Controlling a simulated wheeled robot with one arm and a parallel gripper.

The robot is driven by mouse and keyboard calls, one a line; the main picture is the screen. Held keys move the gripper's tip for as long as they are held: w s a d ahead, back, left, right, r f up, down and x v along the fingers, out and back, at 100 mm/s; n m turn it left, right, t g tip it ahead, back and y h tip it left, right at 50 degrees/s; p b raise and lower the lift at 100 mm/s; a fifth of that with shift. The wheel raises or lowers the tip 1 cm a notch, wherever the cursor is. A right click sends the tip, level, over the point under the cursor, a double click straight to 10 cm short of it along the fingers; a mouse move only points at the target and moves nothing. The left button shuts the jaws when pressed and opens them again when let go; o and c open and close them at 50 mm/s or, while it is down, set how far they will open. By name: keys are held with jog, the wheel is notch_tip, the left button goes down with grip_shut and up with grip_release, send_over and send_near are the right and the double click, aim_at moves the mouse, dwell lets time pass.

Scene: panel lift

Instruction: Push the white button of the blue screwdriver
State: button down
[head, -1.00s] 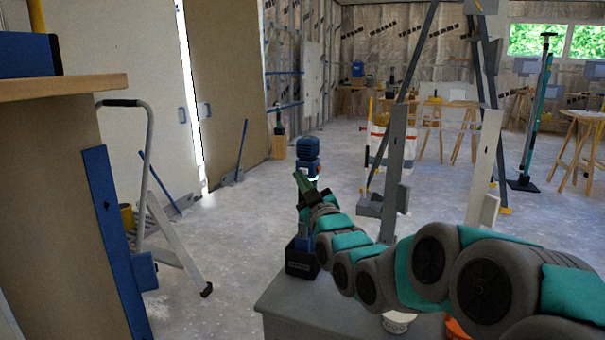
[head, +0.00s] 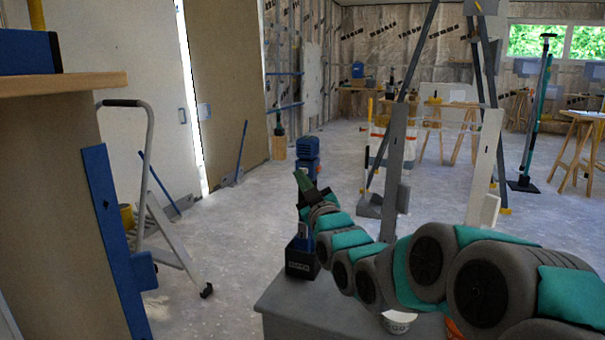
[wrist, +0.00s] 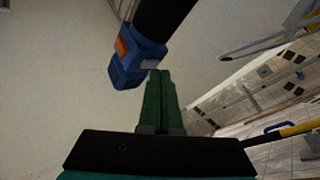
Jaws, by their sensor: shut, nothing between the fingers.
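The blue screwdriver (head: 309,147) stands upright beyond my gripper in the head view, its middle partly hidden by my arm. In the wrist view the screwdriver (wrist: 127,72) has a blue body, a black section and an orange patch. A pale patch that looks like the white button (wrist: 150,64) is on its side near the fingertips. My gripper (head: 299,176) has green fingers pressed together with nothing between them. In the wrist view its fingertips (wrist: 158,74) are right beside the pale patch; I cannot tell whether they touch.
A grey cabinet top (head: 350,305) is below my arm, with a dark-and-blue box-like base (head: 300,262) at its far left edge and a white cup (head: 397,322). A folding step (head: 165,225) stands at the left. Grey posts (head: 395,165) rise to the right. The floor between is open.

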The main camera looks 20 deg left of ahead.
jog(key=shift+s, duration=0.3)
jog(key=s+b, duration=0.2)
jog(key=s, duration=0.4)
jog(key=shift+a, duration=0.25)
dwell(0.4)
